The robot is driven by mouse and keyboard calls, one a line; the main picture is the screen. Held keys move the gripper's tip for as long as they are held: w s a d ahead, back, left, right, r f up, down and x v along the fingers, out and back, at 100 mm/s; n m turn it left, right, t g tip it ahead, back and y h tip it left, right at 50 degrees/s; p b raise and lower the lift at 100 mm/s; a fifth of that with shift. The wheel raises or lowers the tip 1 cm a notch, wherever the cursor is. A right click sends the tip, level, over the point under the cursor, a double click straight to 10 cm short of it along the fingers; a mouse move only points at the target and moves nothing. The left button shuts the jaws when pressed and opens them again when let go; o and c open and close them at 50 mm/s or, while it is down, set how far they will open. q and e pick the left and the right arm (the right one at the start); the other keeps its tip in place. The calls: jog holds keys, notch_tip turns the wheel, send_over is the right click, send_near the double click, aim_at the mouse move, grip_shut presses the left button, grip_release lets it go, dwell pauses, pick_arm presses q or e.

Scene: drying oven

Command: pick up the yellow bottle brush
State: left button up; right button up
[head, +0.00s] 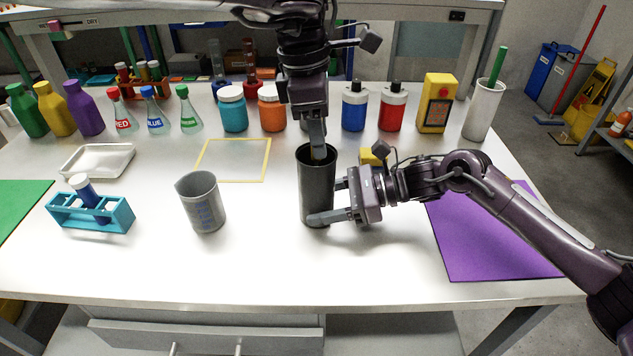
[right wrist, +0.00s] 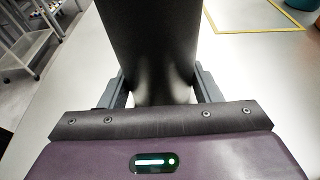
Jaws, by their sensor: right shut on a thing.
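A dark grey cylindrical cup (head: 316,190) stands upright on the white table. My right gripper (head: 327,202) is shut around its lower half from the right. In the right wrist view the dark cup (right wrist: 150,45) fills the space between both fingers. My left gripper (head: 317,142) points straight down at the cup's mouth, its fingertips at the rim. A small yellowish bit (head: 320,155) shows at the fingertips inside the mouth; it may be the yellow bottle brush, whose rest is hidden in the cup. I cannot tell whether the left fingers are closed on it.
A grey beaker (head: 202,203) stands left of the cup, and a yellow frame outline (head: 267,165) lies behind it. A yellow object (head: 370,157) is partly hidden behind my right gripper. Bottles and jars line the back. A purple mat (head: 480,245) lies right; the front is clear.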

pick_arm(q)
grip_shut()
jog(key=shift+r, duration=0.1)
notch_tip(320, 180, up, 10)
jog(key=shift+f, duration=0.1)
dwell(0.4)
pick_arm(e)
jog(key=o, duration=0.8)
